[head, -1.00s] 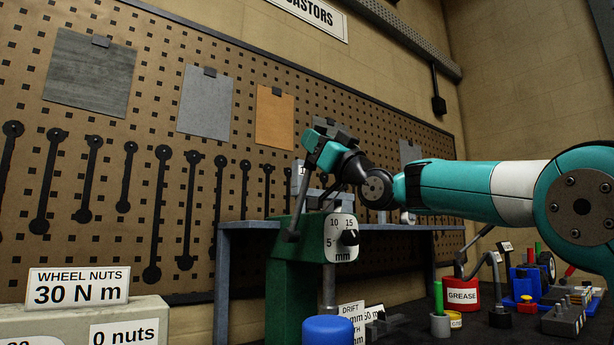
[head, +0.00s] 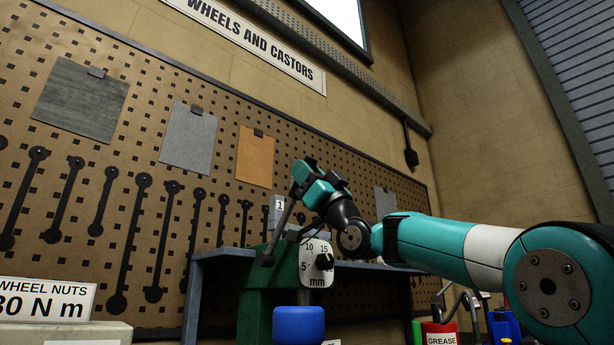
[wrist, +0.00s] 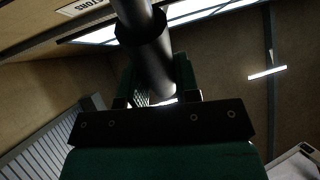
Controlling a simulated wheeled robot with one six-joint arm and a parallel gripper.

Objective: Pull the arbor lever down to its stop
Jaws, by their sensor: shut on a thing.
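The arbor press (head: 262,305) is a green stand with a white dial marked in mm (head: 314,266) and a dark knob. Its grey lever (head: 283,228) slopes up and slightly right from the press head, well above horizontal. My gripper (head: 302,182) is at the lever's upper end, shut on it. In the wrist view the lever (wrist: 151,65) shows as a dark round rod with a collar, running down between the jaws (wrist: 157,97). The jaws hide part of the grip.
A wheel nuts sign (head: 45,298) is at lower left, and a red grease pot (head: 440,334) at lower right. The pegboard wall is behind.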

